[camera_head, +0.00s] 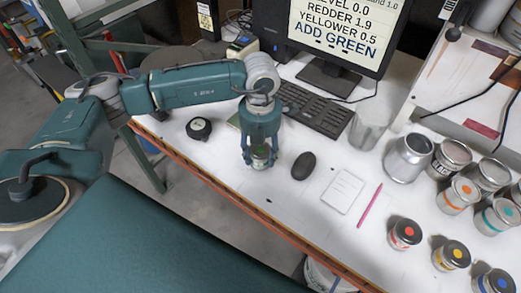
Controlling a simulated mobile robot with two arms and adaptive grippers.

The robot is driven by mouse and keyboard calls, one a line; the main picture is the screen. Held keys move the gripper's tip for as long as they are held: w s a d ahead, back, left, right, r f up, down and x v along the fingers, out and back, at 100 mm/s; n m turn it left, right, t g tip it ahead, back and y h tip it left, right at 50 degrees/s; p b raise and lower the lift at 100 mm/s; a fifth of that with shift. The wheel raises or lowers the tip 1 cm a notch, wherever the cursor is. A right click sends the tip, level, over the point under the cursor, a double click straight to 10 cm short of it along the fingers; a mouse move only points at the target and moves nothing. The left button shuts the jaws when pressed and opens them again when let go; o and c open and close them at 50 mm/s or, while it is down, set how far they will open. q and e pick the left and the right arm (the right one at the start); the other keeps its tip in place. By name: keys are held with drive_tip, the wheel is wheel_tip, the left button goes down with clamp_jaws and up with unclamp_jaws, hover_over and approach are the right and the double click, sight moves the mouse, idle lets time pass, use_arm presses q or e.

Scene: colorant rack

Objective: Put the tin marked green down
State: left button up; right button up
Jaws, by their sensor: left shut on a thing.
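The tin marked green (261,161) is a small tin with a green mark on its lid. It is at the white bench (225,172), left of the black mouse. My left gripper (260,157) points down from above and is shut around the tin. The tin is upright and its bottom is at or very close to the bench top; I cannot tell whether it touches. The fingers hide parts of its sides. My right gripper is not in view.
The mouse (303,166), a notepad (343,191) and a pink pencil (370,205) lie to the right. A keyboard (316,110) and monitor (336,35) stand behind. Several tins, including a red-marked one (404,235), stand at right. A tape measure (199,128) lies at left.

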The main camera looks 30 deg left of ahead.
sight(261, 150)
use_arm(q)
drive_tip(key=shift+f, duration=0.2)
drive_tip(key=o, duration=1.3)
drive_tip(key=shift+r, duration=0.1)
drive_tip(key=shift+r, duration=0.1)
drive_tip(key=shift+r, duration=0.15)
wheel_tip(261, 150, up, 10)
drive_tip(key=b, duration=0.4)
drive_tip(key=shift+r, duration=0.85)
